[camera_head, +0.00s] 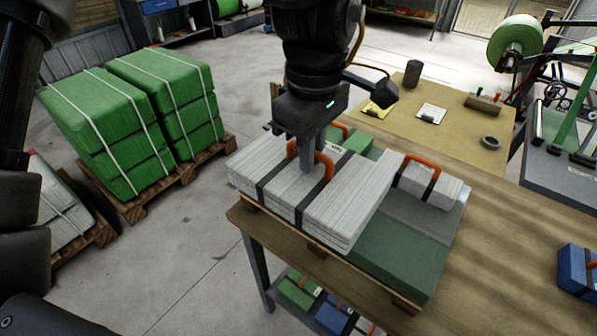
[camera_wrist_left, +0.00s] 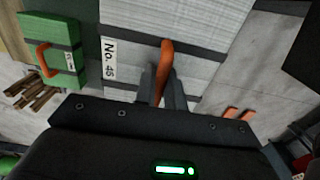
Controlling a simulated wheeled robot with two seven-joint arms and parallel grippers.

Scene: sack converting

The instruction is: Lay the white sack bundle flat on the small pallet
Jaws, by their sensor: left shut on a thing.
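The white sack bundle (camera_head: 262,174) has two dark straps and an orange handle. My left gripper (camera_head: 312,168) points down and is shut on that handle. In the left wrist view the fingers (camera_wrist_left: 165,92) close around the orange handle, and the bundle (camera_wrist_left: 205,65) carries a "No. 45" label. The bundle looks about level over the left part of the small pallet (camera_head: 407,304) at the table's edge; whether it touches what is below cannot be told. My right gripper is not in view.
A smaller white bundle (camera_head: 447,190) with an orange handle stands behind the green one. Another green bundle (camera_head: 358,139) is behind the held bundle. A blue bundle (camera_head: 578,270) sits at the table's right. Stacked green bales (camera_head: 105,120) stand on the floor at left.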

